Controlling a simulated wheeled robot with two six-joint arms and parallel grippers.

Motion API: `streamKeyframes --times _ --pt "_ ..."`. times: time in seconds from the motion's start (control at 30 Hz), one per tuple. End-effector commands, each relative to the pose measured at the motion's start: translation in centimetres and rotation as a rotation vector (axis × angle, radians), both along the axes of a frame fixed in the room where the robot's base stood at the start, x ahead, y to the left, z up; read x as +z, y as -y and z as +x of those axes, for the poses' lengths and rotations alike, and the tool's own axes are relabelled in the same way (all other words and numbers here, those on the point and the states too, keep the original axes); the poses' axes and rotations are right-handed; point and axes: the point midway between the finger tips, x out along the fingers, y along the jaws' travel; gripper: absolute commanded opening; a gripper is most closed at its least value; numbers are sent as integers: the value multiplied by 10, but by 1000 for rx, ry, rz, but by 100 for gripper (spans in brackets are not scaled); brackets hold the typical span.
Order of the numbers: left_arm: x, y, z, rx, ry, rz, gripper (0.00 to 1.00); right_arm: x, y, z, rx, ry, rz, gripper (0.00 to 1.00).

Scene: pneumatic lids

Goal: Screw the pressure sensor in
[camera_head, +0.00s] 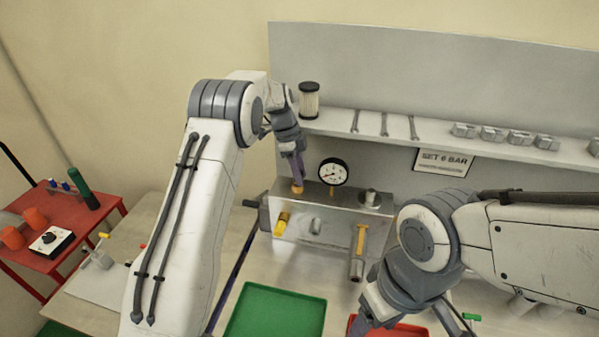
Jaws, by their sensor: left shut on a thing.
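The metal manifold block (335,219) stands on the bench at centre, with a round pressure gauge (333,172) on top. My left gripper (297,177) reaches down over the block's top left end. It is shut on the pressure sensor (298,189), of which only a small brass-coloured lower part shows, at the block's top face. The fingers hide the rest, and I cannot tell how deep it sits. My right gripper (362,325) hangs at the bottom, right of centre, over the red tray; its fingertips are not clear enough to judge.
A yellow-handled valve (283,222) and a brass-coloured fitting (361,240) are on the block's front. A green tray (276,312) and a red tray (400,330) lie in front. A shelf (345,124) behind holds a filter, spanners and metal fittings. A red side table (75,232) stands left.

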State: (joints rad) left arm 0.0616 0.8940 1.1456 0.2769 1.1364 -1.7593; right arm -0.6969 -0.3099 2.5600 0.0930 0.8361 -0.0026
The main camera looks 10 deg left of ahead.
Motion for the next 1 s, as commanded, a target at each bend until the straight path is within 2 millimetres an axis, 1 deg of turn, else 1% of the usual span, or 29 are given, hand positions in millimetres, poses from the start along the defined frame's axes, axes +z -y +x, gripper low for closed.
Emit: streamKeyframes --times 0.03,0.17,0.2,0.27,0.3,0.67,1.0 --pt "0 3 -1 -1 -2 -3 0 0 0 0 0 0 0 66" --pt "0 3 -1 -11 -2 -3 0 0 0 0 0 0 0 66" --pt "0 2 -1 -17 -3 -3 43 1 0 0 0 0 0 66" --pt "0 2 -1 -16 -2 -2 66 0 0 0 0 0 0 66" --pt "0 2 -1 -15 -2 -2 70 0 0 0 0 0 0 66" --pt "2 0 0 -12 0 0 70 2 0 0 0 0 0 66" --pt "28 -7 0 -11 1 0 70 20 0 0 0 0 0 66"
